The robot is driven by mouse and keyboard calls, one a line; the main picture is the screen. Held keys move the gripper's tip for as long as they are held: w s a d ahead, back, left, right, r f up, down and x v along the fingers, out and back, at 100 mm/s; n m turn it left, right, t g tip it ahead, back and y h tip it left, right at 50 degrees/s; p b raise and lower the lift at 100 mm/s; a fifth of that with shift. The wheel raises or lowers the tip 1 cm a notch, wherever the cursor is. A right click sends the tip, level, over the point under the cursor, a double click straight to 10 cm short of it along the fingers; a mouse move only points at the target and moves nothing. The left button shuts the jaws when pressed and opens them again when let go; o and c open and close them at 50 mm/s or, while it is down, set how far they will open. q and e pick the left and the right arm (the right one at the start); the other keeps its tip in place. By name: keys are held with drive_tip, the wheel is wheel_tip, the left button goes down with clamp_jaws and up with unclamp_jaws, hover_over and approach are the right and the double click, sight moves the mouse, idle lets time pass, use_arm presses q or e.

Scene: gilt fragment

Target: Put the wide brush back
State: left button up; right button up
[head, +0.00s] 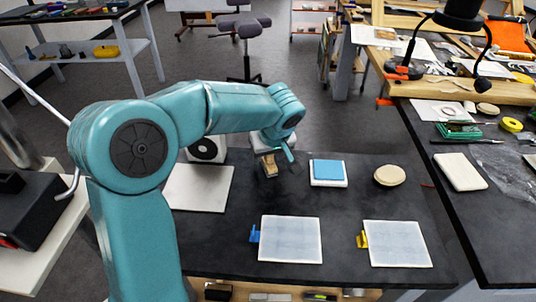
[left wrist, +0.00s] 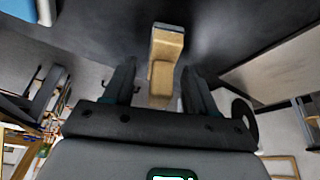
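The wide brush (head: 268,165) has a pale wooden body and is at the back of the black table, just below my left gripper (head: 275,154). In the left wrist view, the brush (left wrist: 164,62) lies lengthwise between the two dark fingers of the left gripper (left wrist: 159,78). The fingers stand apart, with a visible gap between the left-hand finger and the wood. The brush's far end has a dark edge. Whether its underside touches the table is hard to tell. My right gripper is in neither view.
A white board (head: 199,188) lies left of the brush. A blue-topped block (head: 328,170) and a round cream pad (head: 390,176) lie to its right. Two pale panels (head: 290,239) (head: 397,244) with blue and yellow clips lie in front. Bare black table lies between them.

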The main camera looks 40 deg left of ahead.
use_arm(q)
drive_tip(key=shift+r, duration=0.1)
drive_tip(key=shift+r, duration=0.35)
drive_tip(key=p+v, duration=0.1)
drive_tip(key=v, duration=1)
drive_tip(key=shift+r+p, duration=0.15)
drive_tip(key=shift+p, duration=0.2)
drive_tip(key=shift+s+d, duration=0.1)
drive_tip(key=shift+d, duration=0.1)
